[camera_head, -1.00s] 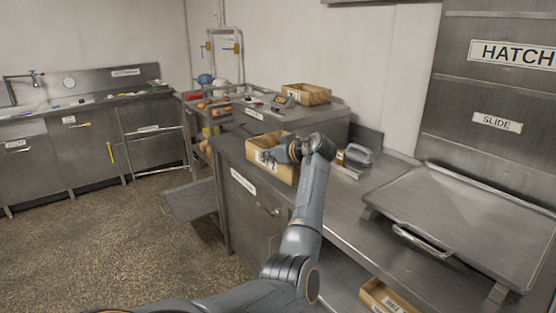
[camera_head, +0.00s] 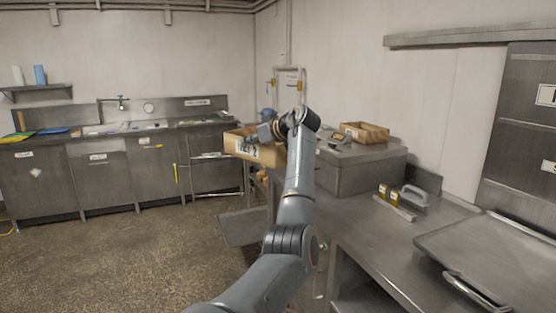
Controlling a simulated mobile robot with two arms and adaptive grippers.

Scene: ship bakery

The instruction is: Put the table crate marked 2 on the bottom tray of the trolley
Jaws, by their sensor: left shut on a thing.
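My left gripper (camera_head: 268,134) is shut on the wooden crate (camera_head: 236,143), at its near right side. The crate's front label ends in a 2. My arm and gripper hide its right part. The crate is held up in front of the far counter run, left of the steel bench. A metal frame (camera_head: 290,82) stands behind my gripper. My right gripper is not in view.
A second wooden crate (camera_head: 364,132) sits on the raised steel unit (camera_head: 350,168). Two small jars (camera_head: 388,192) and a grey-handled tool (camera_head: 414,197) lie on the steel bench (camera_head: 385,240). The speckled floor (camera_head: 130,255) at left is open.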

